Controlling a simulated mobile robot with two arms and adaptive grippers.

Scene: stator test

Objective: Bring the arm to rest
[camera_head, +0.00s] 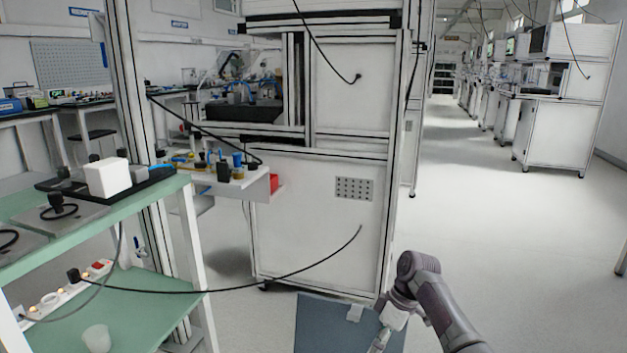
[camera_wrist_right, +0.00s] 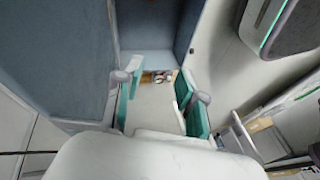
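My right arm (camera_head: 438,300) comes in at the bottom right of the head view and bends at a grey joint. Its lower end hangs near the bottom edge, and the fingers are not clear there. In the right wrist view, my right gripper (camera_wrist_right: 159,102) has two teal finger pads standing well apart, with nothing held between them. A small brownish and metallic thing shows beyond the gap, too small to identify. My left arm and left gripper are not in the head view.
A green-topped bench (camera_head: 150,205) with a white box (camera_head: 107,177) on a black tray stands at the left. A tall white test cabinet (camera_head: 310,215) stands in the centre. A black cable (camera_head: 250,288) hangs across in front. Open floor (camera_head: 480,215) lies to the right.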

